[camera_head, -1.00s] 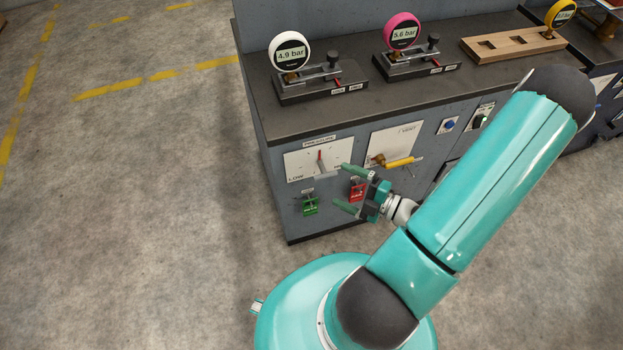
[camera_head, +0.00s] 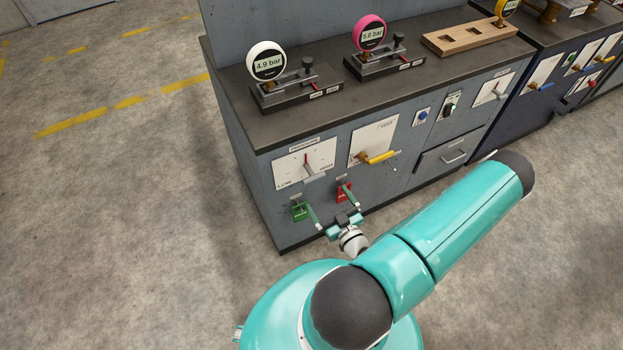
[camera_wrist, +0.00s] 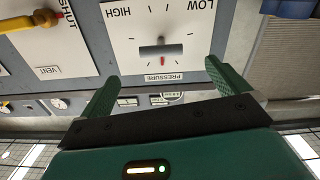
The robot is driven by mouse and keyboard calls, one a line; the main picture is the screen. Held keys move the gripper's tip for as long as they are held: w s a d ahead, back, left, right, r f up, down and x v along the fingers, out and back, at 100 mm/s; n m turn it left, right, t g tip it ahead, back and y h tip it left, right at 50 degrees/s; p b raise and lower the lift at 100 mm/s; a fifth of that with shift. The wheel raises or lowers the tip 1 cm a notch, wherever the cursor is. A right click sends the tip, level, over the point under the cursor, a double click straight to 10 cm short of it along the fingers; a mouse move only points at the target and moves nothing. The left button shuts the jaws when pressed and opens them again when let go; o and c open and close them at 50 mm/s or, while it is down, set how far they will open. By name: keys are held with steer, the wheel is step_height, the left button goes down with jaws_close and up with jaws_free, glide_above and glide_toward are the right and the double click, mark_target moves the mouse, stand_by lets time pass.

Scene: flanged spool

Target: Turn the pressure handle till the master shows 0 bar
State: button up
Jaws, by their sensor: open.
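The pressure handle (camera_head: 314,177) is a grey bar on a white plate marked PRESSURE (camera_head: 290,168), LOW at left and HIGH at right, with a red pointer near the top. In the wrist view the plate is upside down and the handle (camera_wrist: 160,51) shows between and beyond the fingertips. My gripper (camera_head: 328,199) is open and empty, in front of and below the plate, fingers towards the cabinet; it also shows in the wrist view (camera_wrist: 163,72). A white gauge (camera_head: 267,63) reads 4.9 bar. A pink gauge (camera_head: 369,35) reads about 5.6 bar. I cannot tell which is the master.
A yellow vent handle (camera_head: 380,158) sticks out right of the pressure plate. The floor at left is clear.

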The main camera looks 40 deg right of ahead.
mark_target(314, 177)
steer(key=x, duration=1)
steer(key=shift+a, duration=0.1)
steer(key=shift+s, duration=0.1)
steer(key=c, duration=0.8)
